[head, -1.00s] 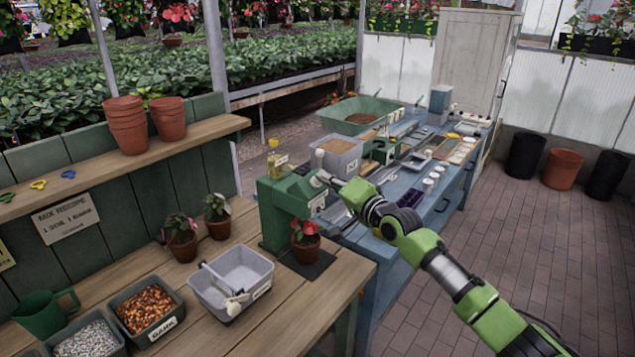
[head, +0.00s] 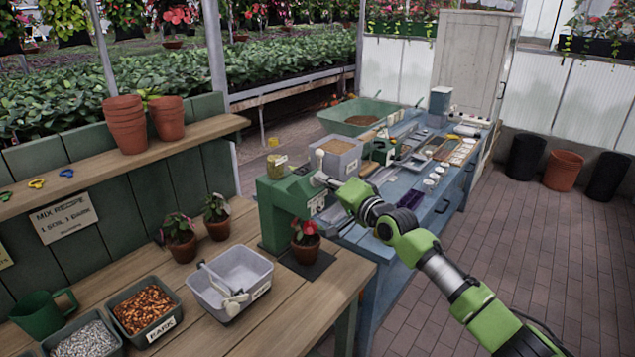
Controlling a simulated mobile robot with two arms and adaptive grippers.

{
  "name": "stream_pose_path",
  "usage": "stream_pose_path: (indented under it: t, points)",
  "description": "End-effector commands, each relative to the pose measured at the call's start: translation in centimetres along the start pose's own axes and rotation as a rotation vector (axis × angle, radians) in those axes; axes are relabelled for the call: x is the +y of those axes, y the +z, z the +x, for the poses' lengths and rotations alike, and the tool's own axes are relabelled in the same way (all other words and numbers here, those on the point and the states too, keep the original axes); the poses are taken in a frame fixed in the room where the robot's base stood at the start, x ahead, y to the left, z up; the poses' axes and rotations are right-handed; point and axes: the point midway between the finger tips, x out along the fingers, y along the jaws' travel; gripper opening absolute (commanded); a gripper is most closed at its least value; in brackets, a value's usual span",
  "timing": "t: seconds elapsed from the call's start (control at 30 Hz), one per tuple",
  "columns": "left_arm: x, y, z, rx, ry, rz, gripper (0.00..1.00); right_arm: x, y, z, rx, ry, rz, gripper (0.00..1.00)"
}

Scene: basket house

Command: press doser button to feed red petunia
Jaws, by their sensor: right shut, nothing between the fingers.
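The red petunia (head: 305,236) sits in a small terracotta pot on a dark pad under the doser's head. My right gripper (head: 322,178) is shut and empty at the upper front of the doser, close to its head. Whether its fingertips touch the button cannot be told; the button is not clearly seen behind the gripper. My left gripper is not in view.
Two potted plants (head: 180,238) stand left of the doser. A grey tub (head: 230,280) with a scoop, a bark bin (head: 147,310) and a green mug (head: 42,318) share the bench. A blue table (head: 405,262) with trays and a soil bin (head: 338,154) stands behind my right arm.

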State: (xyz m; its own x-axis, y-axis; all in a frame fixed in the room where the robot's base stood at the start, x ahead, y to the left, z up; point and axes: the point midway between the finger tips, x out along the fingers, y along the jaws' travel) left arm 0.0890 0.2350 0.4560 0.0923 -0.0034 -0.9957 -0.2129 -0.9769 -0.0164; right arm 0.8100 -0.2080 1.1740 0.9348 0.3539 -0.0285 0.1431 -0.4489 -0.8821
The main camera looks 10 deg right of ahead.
Motion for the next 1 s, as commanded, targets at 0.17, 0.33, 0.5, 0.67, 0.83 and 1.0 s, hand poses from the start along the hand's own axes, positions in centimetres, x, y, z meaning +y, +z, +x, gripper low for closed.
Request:
stream_pose_path:
  t: [0.17, 0.33, 0.5, 0.67, 0.83, 1.0]
  points:
    - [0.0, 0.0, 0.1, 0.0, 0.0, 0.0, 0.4, 0.1, 0.2, 0.1, -0.003, 0.001, 0.001, 0.0]
    - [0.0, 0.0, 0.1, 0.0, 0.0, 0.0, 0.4, 0.2, 0.3, 0.1, -0.003, 0.002, 0.001, 0.0]
    - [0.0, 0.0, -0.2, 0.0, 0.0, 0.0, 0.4, 0.0, 0.1, -0.1, -0.003, 0.003, 0.001, 0.0]
    - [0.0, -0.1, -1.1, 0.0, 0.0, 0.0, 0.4, -0.5, -0.4, -0.6, -0.003, 0.004, 0.001, 0.0]
    - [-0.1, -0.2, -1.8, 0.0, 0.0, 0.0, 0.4, -0.9, -0.8, -1.3, -0.003, 0.003, 0.0, 0.0]
    - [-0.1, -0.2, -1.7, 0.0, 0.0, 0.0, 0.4, -0.9, -0.8, -1.4, -0.002, 0.002, 0.0, 0.0]
